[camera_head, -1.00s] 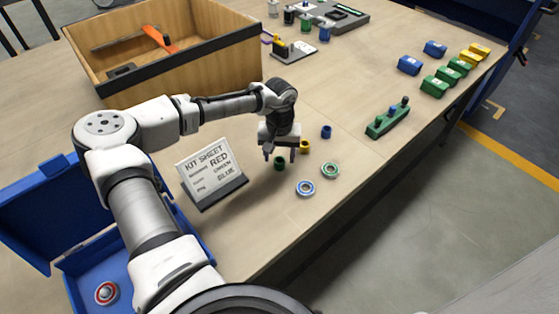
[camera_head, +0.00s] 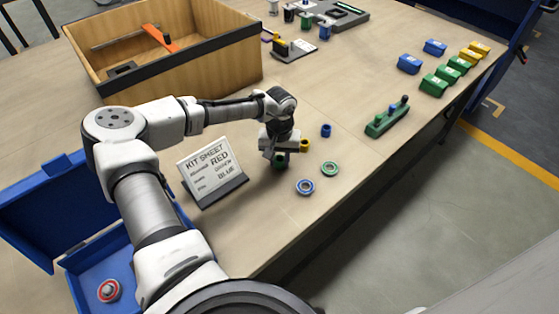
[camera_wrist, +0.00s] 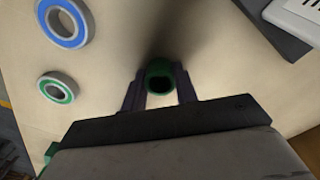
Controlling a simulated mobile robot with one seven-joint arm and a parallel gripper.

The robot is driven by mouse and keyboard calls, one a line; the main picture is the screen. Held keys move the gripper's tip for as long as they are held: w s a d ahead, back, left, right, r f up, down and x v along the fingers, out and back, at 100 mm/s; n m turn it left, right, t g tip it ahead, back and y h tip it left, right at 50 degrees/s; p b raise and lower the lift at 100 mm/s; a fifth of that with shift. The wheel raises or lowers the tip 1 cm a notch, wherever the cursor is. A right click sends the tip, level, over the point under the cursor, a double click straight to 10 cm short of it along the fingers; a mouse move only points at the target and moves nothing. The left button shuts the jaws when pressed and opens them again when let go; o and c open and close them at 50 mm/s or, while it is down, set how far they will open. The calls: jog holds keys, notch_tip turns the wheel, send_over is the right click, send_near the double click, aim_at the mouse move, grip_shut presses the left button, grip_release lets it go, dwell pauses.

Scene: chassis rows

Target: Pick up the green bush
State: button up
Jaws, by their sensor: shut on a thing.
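The green bush (camera_head: 279,162) is a small hollow green cylinder standing on the table in front of the kit sheet sign's right side. My gripper (camera_head: 279,160) is down over it, with a finger on each side. In the wrist view the green bush (camera_wrist: 159,78) sits upright between the two dark fingers of my gripper (camera_wrist: 159,92), its dark bore facing the camera. The fingers are shut on it. Its lower part is hidden, and I cannot tell whether it still touches the table.
A yellow bush (camera_head: 305,146) is close beside my gripper, with a blue bush (camera_head: 326,130) behind. A blue-ringed bearing (camera_head: 305,187) and a green-ringed bearing (camera_head: 330,169) lie in front. The kit sheet sign (camera_head: 212,172) stands left. A blue case (camera_head: 84,262) holds a red-ringed part (camera_head: 108,290).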

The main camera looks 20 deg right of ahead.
aim_at(279, 159)
notch_tip(279, 159, up, 20)
jog(key=b, duration=0.3)
jog(key=shift+r+p, duration=0.1)
jog(key=shift+p, duration=0.2)
dwell(0.6)
